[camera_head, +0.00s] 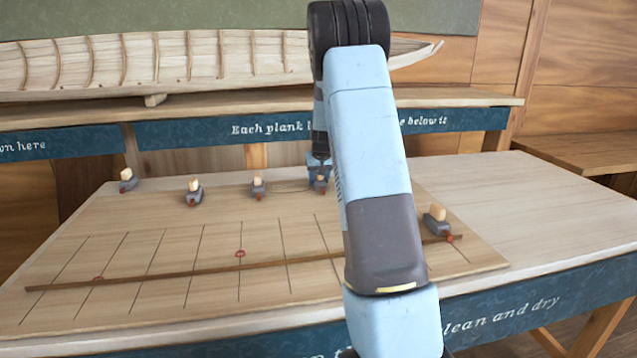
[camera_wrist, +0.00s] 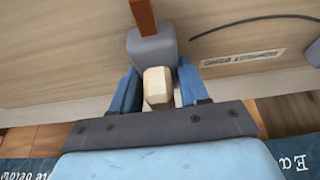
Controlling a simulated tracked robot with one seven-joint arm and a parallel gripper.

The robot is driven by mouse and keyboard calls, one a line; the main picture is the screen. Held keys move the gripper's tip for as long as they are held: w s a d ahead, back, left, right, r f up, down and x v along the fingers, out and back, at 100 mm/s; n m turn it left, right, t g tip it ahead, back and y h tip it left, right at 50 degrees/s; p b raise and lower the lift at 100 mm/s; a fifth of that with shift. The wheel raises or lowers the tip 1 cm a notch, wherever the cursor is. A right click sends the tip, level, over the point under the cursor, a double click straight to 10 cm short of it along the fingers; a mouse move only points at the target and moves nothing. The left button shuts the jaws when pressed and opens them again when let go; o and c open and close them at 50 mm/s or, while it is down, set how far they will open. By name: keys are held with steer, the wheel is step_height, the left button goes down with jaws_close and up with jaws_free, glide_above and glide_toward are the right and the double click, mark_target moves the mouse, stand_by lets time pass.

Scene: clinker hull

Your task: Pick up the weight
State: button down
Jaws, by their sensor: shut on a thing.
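My gripper (camera_wrist: 158,92) is shut on a weight (camera_wrist: 152,47), with one blue finger on each side of it. The weight has a grey body, a pale wooden block on top and a red-brown hook pointing away from the wrist. In the head view my gripper (camera_head: 319,168) is at the back of the drawing board, and the held weight (camera_head: 320,187) shows small below it, partly covered. I cannot tell whether it is clear of the board. Similar weights stand at the back left (camera_head: 127,181), (camera_head: 194,193), (camera_head: 258,188), and one at the right (camera_head: 437,222).
A thin brown batten (camera_head: 190,273) lies across the lined board (camera_head: 110,315), its right end by the right-hand weight. Behind stands a shelf (camera_head: 225,105) with a planked hull (camera_head: 200,60). The table's right side (camera_head: 530,215) is bare. My arm hides part of the board.

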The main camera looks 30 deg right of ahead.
stand_by(0.4)
steer(key=shift+r, duration=0.2)
steer(key=r, duration=0.3)
steer(key=shift+s+r, duration=0.2)
steer(key=s+a+r, duration=0.3)
steer(key=s+r, duration=0.6)
steer(key=s, duration=0.4)
steer(key=shift+a, duration=0.3)
steer(key=shift+s, duration=0.15)
